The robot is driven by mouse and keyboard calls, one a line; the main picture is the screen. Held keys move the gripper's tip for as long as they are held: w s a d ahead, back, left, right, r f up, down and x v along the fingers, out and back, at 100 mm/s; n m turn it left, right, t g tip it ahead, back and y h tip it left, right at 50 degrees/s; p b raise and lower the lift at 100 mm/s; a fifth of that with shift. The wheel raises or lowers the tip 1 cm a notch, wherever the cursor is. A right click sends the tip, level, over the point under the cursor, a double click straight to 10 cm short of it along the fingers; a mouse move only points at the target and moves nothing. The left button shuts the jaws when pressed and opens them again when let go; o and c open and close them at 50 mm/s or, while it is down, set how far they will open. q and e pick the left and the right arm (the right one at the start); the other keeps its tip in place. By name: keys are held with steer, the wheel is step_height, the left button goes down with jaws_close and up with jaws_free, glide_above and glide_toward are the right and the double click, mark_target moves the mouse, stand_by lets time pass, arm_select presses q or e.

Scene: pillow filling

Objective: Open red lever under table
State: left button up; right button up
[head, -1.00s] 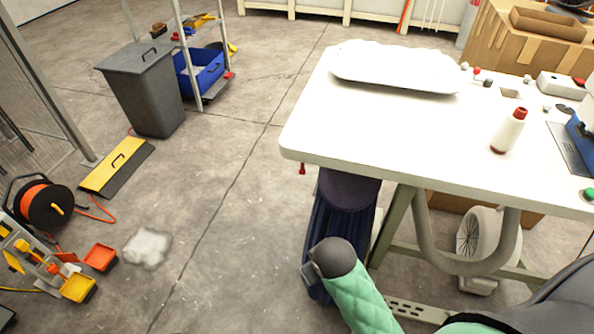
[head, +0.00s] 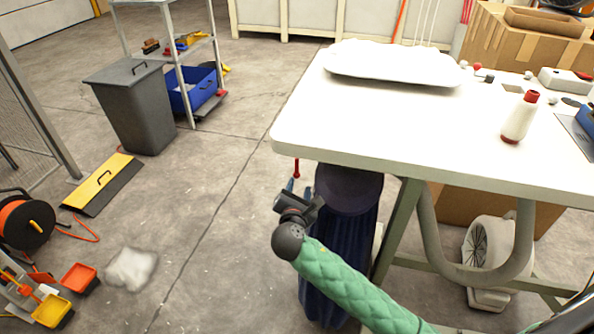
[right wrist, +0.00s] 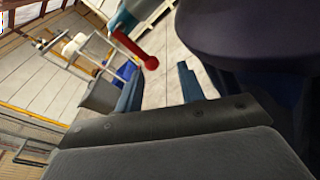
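The red lever (head: 296,169) hangs below the left front edge of the white table (head: 400,135). My right gripper (head: 299,187) is just under it in the head view, its blue fingers pointing up and away. In the right wrist view the red lever (right wrist: 136,48), with a round knob end, hangs from a grey-teal fitting beyond the fingertips. The right gripper (right wrist: 159,86) is open there, with an empty gap between its fingers. The lever looks apart from both fingers. My left gripper is not in view.
A dark blue hanging bag-like piece (head: 340,230) is close to the right of my gripper, under the table. A white pillow-like form (head: 393,64) and a red-capped bottle (head: 520,117) are on the table. The floor to the left is clear near the gripper.

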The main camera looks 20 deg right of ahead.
mark_target(296, 173)
steer(key=shift+w+a+r+n+t, duration=0.1)
steer(key=shift+r+n+t, duration=0.1)
steer(key=shift+n, duration=0.4)
steer(key=shift+w+a+r+n+t, duration=0.1)
steer(key=shift+n+t, duration=0.1)
steer(key=shift+n, duration=0.4)
steer(key=n, duration=0.4)
steer(key=shift+w+a+r+t, duration=0.25)
steer(key=shift+r+t, duration=0.05)
steer(key=shift+t, duration=0.1)
steer(key=shift+x, duration=3.8)
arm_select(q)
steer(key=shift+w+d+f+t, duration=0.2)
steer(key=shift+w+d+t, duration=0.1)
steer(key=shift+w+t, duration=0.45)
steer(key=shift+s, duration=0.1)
arm_select(e)
jaws_close()
